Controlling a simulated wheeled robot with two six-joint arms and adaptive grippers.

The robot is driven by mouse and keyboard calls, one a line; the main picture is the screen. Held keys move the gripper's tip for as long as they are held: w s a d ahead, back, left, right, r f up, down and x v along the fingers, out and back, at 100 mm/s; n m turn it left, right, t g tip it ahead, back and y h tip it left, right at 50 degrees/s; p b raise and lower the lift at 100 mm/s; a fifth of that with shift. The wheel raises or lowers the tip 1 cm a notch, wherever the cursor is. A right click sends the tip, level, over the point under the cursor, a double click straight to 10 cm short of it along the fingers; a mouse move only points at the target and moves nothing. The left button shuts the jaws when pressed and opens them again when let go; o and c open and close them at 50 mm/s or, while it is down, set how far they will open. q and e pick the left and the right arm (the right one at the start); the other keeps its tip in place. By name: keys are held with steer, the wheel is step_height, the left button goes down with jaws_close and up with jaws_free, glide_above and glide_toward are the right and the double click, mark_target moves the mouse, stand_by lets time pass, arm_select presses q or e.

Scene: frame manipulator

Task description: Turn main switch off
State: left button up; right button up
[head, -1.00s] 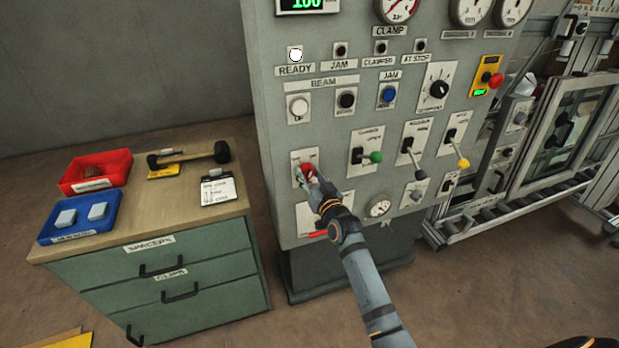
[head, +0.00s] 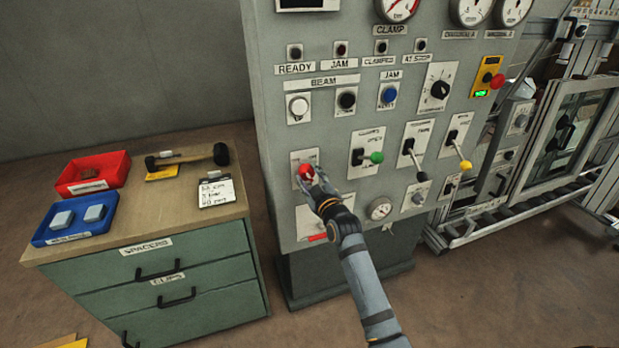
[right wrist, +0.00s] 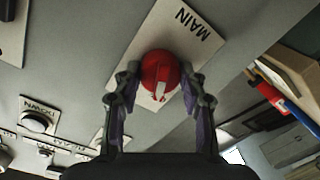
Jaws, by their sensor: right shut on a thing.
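The main switch is a round red knob (head: 305,172) on a pale plate at the lower left of the grey control panel (head: 300,240). In the right wrist view the red knob (right wrist: 160,75) has a white mark, and the plate beside it reads MAIN (right wrist: 193,20). My right gripper (head: 315,181) is at the knob, its arm coming up from below. In the right wrist view its two fingers (right wrist: 159,88) stand on either side of the knob, shut on it. The ready lamp (head: 295,53) is dark and the display (head: 308,4) above it is blank. My left gripper is not in view.
Levers with green (head: 376,157), black (head: 422,176) and yellow (head: 465,166) knobs stick out right of the switch. A green drawer cabinet (head: 190,265) stands at left with a red tray (head: 122,166), a blue tray (head: 42,236) and a mallet (head: 195,155) on top.

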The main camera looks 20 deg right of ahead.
steer(key=shift+n, duration=0.5)
steer(key=o, duration=1.2)
steer(key=shift+c, duration=0.2)
steer(key=shift+s, duration=0.15)
steer(key=s, duration=1.1)
steer(key=shift+s+d+r, duration=0.2)
steer(key=shift+s+d, duration=0.15)
steer(key=shift+s, duration=0.05)
